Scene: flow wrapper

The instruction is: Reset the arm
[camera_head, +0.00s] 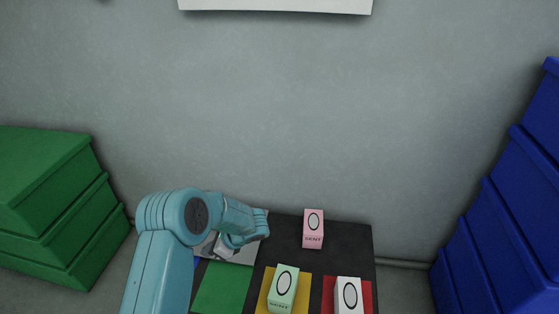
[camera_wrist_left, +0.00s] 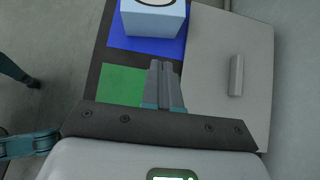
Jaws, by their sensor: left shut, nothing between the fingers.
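My left arm comes in from the lower left in the head view and bends over the left part of the dark table (camera_head: 290,225). Its gripper is mostly hidden behind the wrist there. In the left wrist view my left gripper (camera_wrist_left: 164,72) is shut and empty, its fingers together above the edge between a green square (camera_wrist_left: 122,84) and a grey panel (camera_wrist_left: 212,95) with a raised handle (camera_wrist_left: 236,75). My right gripper is in neither view.
A pink box (camera_head: 313,228) stands at the back. A light green box (camera_head: 283,288) is on a yellow square, a white box (camera_head: 348,295) on a red one. A light blue box (camera_wrist_left: 155,18) is on a blue square. Green bins (camera_head: 50,205) and blue bins (camera_head: 505,215) flank the table.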

